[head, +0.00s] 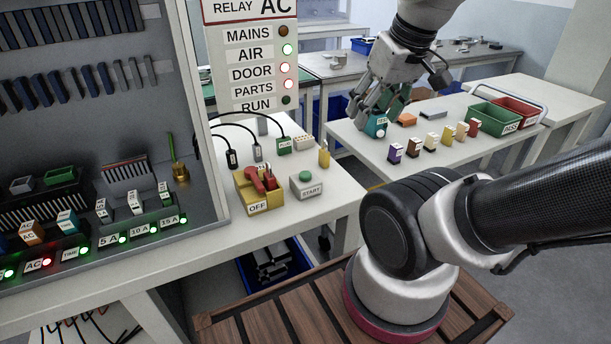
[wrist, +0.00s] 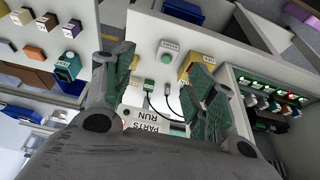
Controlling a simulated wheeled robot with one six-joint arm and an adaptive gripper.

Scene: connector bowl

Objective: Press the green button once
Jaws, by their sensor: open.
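The green button (head: 306,175) tops a pale box labelled START, which stands on the left bench near its right edge. It also shows in the wrist view (wrist: 170,45), upper centre, ahead of and between my finger lines. My gripper (head: 378,108) is over the right-hand table in the head view, well apart from the button and up and right of it. In the wrist view my gripper (wrist: 160,75) has its two green-padded fingers spread with nothing between them. The button's cap is unobstructed in both views.
A yellow OFF box with a red handle (head: 264,180) stands left of START. A teal block (head: 376,127) is close by my gripper; several small blocks, a green bin (head: 494,119) and a red bin (head: 517,109) share that table. A status sign (head: 252,60) rises behind the left bench.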

